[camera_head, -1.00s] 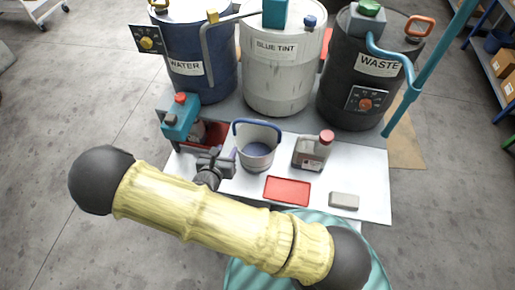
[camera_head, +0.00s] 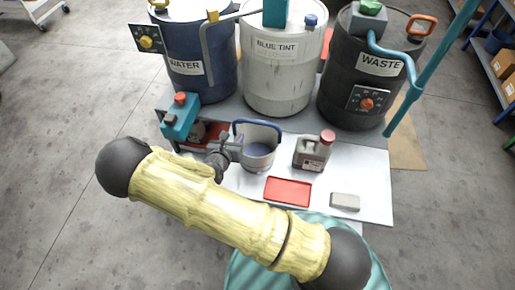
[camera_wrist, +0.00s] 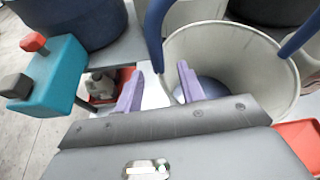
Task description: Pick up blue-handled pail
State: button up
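The pail (camera_head: 258,159) is a pale grey bucket with a blue interior bottom, standing upright on the white tabletop. Its blue handle (camera_head: 256,123) is up, arching over the far side of the rim. The pail (camera_wrist: 235,52) fills the right of the wrist view, with parts of the blue handle (camera_wrist: 155,24) on both sides. My gripper (camera_head: 235,146) is at the pail's left rim. In the wrist view its two purple fingers (camera_wrist: 160,76) are apart, the left one outside the pail and the right one overlapping the opening. Contact with the wall cannot be told.
A teal-topped dispenser (camera_head: 179,118) stands left of the pail. A grey jug with a red cap (camera_head: 312,151) stands close on the right. A red tray (camera_head: 288,191) and grey block (camera_head: 345,201) lie in front. Water, blue tint and waste drums (camera_head: 283,75) stand behind.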

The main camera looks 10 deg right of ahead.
jog(key=shift+w+d+f, duration=0.1)
jog(key=shift+w+d, duration=0.05)
jog(key=shift+w, duration=0.05)
jog(key=shift+s, duration=0.1)
grip_shut()
dwell(1.5)
